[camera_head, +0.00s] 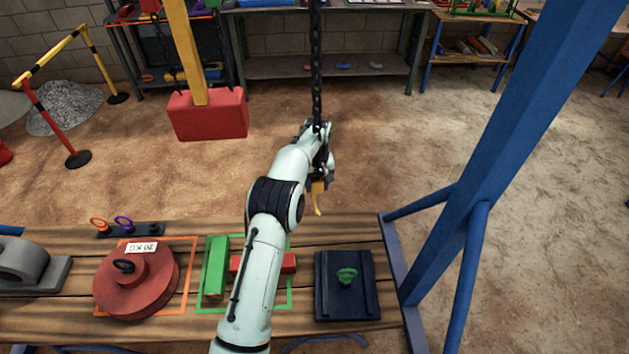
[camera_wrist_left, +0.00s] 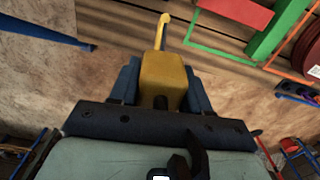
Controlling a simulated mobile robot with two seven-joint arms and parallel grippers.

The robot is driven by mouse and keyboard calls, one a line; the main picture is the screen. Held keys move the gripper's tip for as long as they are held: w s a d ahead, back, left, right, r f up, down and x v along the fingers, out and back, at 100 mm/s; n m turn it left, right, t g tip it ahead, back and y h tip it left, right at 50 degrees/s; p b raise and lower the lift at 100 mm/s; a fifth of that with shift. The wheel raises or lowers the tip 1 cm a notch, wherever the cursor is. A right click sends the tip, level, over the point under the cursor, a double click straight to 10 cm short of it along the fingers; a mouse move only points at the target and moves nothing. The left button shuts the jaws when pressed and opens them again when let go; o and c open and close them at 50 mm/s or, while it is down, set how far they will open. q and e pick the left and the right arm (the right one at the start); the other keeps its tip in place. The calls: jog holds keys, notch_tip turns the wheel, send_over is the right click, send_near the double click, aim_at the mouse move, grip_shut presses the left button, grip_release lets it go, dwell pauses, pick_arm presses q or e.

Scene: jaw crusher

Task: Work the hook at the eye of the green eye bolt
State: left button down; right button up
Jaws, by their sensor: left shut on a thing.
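The green eye bolt (camera_head: 346,276) stands on a dark square plate (camera_head: 330,300) on the wooden table. The yellow hook (camera_head: 317,203) hangs at the end of a black chain (camera_head: 316,75), beyond the table's far edge and up-left of the eye bolt in the head view. My left gripper (camera_head: 320,180) is shut on the hook's block; the wrist view shows the yellow block (camera_wrist_left: 163,80) between the fingers, with the thin hook pointing away. The hook is clear of the eye. The eye bolt does not show in the wrist view. My right gripper is not in view.
A red disc weight (camera_head: 115,297), a green block (camera_head: 216,266) and a red block (camera_head: 288,263) lie left of the plate. A blue post with braces (camera_head: 450,230) stands at the right. A red block on a yellow beam (camera_head: 207,114) hangs behind.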

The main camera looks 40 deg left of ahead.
pick_arm(q)
jog(key=w+d+f+m+b, duration=0.1)
jog(key=d+f+b, duration=0.1)
jog(key=d+f, duration=0.9)
jog(key=shift+w+d+f+m, duration=0.15)
jog(key=shift+d+f+m, duration=0.2)
jog(key=shift+f, duration=1.6)
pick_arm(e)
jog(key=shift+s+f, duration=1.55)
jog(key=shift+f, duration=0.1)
pick_arm(q)
jog(key=s+d+b, duration=0.2)
jog(key=b, duration=0.1)
jog(key=s+b, duration=0.1)
jog(key=b, duration=0.1)
jog(key=shift+s+d+f, duration=0.35)
jog(key=shift+d, duration=0.05)
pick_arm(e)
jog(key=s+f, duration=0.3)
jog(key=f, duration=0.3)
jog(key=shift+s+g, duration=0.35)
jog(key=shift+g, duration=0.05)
pick_arm(q)
jog(key=shift+b, duration=0.3)
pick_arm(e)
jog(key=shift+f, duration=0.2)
